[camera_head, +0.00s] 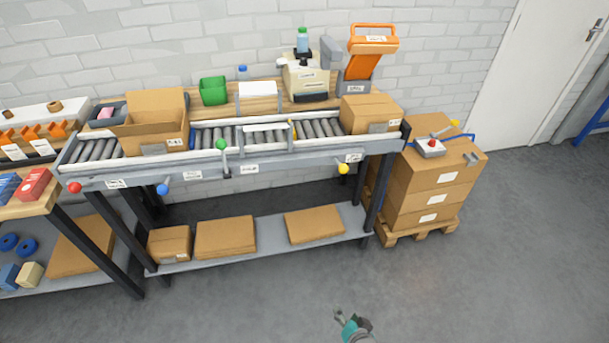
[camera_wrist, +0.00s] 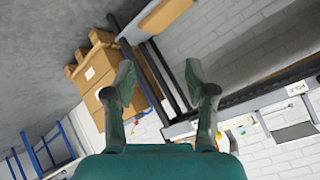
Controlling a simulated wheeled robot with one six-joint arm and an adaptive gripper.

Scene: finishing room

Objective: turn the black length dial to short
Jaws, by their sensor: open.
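The black length dial is too small to make out for certain. A beige machine (camera_head: 306,78) with dark parts, which may carry it, stands on the wooden shelf behind the roller conveyor (camera_head: 210,138). A bottle with a green cap stands at its top. My gripper (camera_head: 350,322) shows at the bottom of the head view, low over the floor in front of the bench and far from the machine. In the wrist view my gripper (camera_wrist: 160,76) has its two fingers spread apart with nothing between them.
An orange-handled device (camera_head: 368,50) stands right of the machine. Cardboard boxes sit on the conveyor, including an open box (camera_head: 155,125). Coloured knobs line its front rail. Stacked boxes (camera_head: 430,185) on a pallet stand to the right. The floor in front is clear.

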